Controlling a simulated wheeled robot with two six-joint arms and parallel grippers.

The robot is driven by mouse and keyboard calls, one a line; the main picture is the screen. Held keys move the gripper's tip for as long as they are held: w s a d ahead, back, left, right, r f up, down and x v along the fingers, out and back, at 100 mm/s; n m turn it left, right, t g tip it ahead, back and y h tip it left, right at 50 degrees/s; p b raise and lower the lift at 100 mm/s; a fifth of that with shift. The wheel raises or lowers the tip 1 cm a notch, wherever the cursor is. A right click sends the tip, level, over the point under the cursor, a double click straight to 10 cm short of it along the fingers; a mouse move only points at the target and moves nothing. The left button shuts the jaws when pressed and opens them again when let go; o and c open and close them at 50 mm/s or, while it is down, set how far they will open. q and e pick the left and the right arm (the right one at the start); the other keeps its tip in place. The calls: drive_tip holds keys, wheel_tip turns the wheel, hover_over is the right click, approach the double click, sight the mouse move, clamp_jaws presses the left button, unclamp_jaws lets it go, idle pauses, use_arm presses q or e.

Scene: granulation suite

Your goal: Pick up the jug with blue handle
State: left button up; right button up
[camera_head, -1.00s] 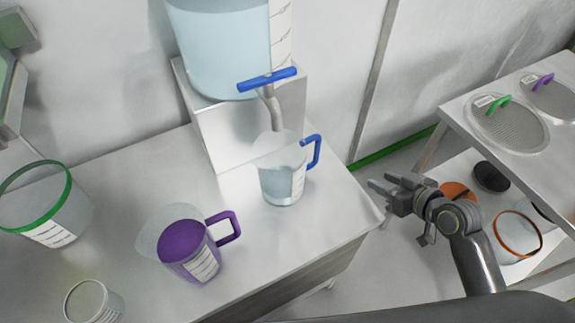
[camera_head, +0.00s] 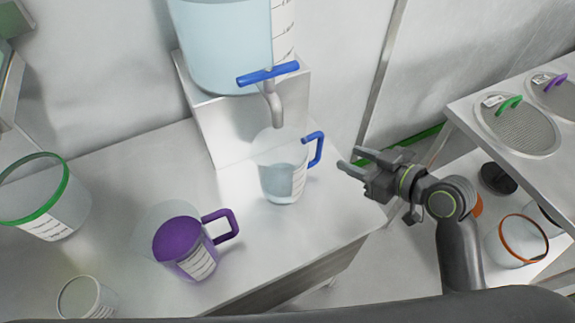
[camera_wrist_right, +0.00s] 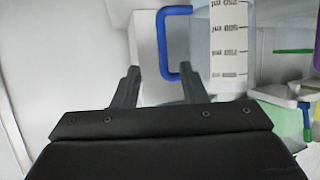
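The clear jug with a blue handle (camera_head: 281,177) stands upright on the metal table under the spout of the dispenser, with pale liquid in it. Its blue handle is on its right side, toward my right gripper. My right gripper (camera_head: 348,161) is open and empty, a little to the right of the handle and apart from it. In the right wrist view the blue handle (camera_wrist_right: 164,45) shows ahead of and between the open fingers (camera_wrist_right: 160,78), with the jug's graduated label (camera_wrist_right: 228,40) to its right. My left gripper is not in view.
A purple-handled jug (camera_head: 190,248) stands front left of the blue one. A green-rimmed container (camera_head: 45,222) and a small cup (camera_head: 84,300) are farther left. The dispenser (camera_head: 225,50) with its blue tap rises behind. A rack (camera_head: 555,155) with sieves stands at right.

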sight(292, 163)
drive_tip(key=p+x, duration=0.1)
drive_tip(key=x, duration=1.1)
drive_tip(key=shift+a+f, duration=0.2)
drive_tip(key=shift+a, duration=0.05)
drive_tip(key=shift+s, duration=0.1)
clamp_jaws()
